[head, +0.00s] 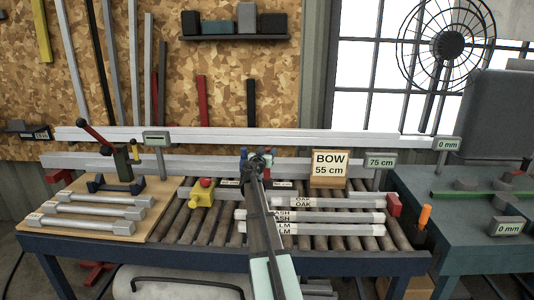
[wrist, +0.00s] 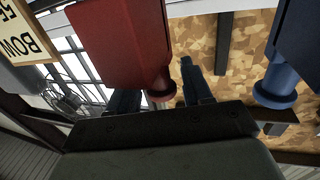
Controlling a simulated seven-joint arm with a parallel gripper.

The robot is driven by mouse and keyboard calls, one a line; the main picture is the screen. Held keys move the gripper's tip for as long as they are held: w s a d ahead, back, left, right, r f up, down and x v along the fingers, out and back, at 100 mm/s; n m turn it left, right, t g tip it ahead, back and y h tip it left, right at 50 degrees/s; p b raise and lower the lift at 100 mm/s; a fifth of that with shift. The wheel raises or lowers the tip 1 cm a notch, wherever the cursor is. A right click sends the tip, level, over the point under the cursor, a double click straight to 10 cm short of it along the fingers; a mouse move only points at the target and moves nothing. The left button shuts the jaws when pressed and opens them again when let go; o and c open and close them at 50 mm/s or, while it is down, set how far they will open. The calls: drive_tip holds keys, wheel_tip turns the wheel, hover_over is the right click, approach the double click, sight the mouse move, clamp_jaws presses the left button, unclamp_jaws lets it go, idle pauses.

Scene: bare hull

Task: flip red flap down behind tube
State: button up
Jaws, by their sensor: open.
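My gripper (head: 258,160) is over the middle of the roller bench, its two fingers apart and empty. Whether the red block is the flap is unclear. Other red pieces are an end piece (head: 393,204) and a lever (head: 94,137). No tube is clearly identifiable.
A long white rail (head: 300,141) runs behind the bench. Labelled bars (head: 320,216) lie on the rollers (head: 345,242). Metal bars (head: 90,212) lie at the left.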

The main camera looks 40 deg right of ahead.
clamp_jaws()
idle(0.5)
